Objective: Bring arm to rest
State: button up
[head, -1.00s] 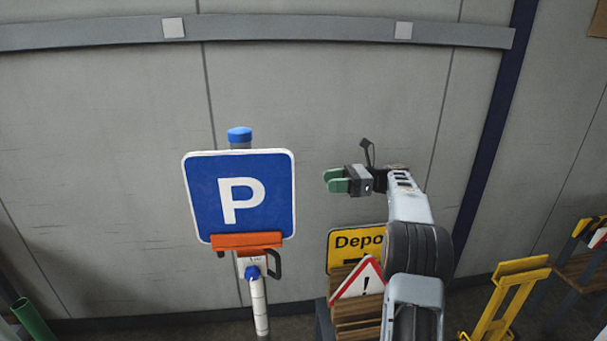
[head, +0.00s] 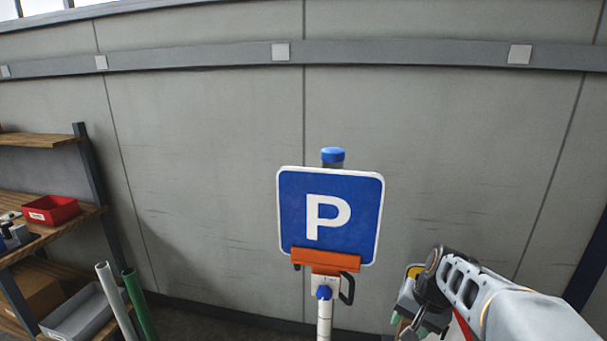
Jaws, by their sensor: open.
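My gripper (head: 408,316) is at the lower right of the head view, with green finger pads, pointing down and left. My arm comes in from the right edge. The gripper is open, and I see nothing held in it, though its tips are partly hidden. The blue parking sign (head: 330,212) with a white P stands upright on its post, left of my gripper and apart from it. An orange clamp (head: 325,260) with a black handle sits at the sign's lower edge.

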jog(key=s+a+r+n+t+h, duration=0.2)
jog(key=s+a+n, duration=0.4)
jog(key=s, duration=0.3)
jog(key=shift+s+r+t, duration=0.4)
jog(key=shift+r, duration=0.05)
dwell(0.9)
